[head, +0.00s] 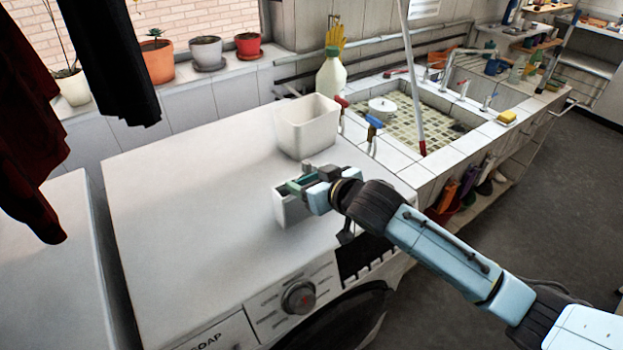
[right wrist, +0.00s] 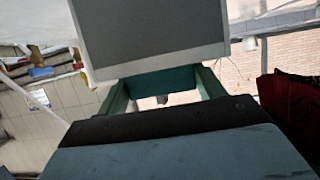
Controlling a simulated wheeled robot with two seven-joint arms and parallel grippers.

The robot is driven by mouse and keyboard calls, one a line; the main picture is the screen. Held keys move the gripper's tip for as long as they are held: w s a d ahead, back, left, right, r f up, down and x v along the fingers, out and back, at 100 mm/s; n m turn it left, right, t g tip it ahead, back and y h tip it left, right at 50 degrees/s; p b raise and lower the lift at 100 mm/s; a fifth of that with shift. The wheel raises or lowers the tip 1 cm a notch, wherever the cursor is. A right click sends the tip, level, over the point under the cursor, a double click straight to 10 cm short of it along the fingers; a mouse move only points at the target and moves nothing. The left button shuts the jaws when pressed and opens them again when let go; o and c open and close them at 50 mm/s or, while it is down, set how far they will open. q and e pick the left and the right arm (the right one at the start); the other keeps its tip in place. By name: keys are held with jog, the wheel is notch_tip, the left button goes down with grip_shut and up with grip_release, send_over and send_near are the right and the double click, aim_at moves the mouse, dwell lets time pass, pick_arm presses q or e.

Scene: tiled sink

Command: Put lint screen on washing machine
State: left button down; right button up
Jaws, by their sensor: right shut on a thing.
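The washing machine (head: 180,200) has a broad white top and a front panel with a round dial. The lint screen (head: 290,210) is a pale, flat, box-like piece over the right part of that top, near the front edge. I cannot tell whether it touches the top. My right gripper (head: 303,186) is shut on the lint screen, its arm coming in from the right. In the right wrist view, the lint screen shows as a grey panel with a light frame (right wrist: 150,35), between the green fingers (right wrist: 162,85). My left gripper is not in view.
A white open bin (head: 307,127) stands on the machine just behind the lint screen. The tiled sink (head: 430,115), with a white bottle (head: 331,75) beside it, lies behind and right. Dark clothes (head: 110,55) hang at left. The machine's left top is clear.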

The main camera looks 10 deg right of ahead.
jog(key=shift+f, duration=0.15)
jog(key=o, duration=1.4)
jog(key=shift+c, duration=0.2)
jog(key=v, duration=1.2)
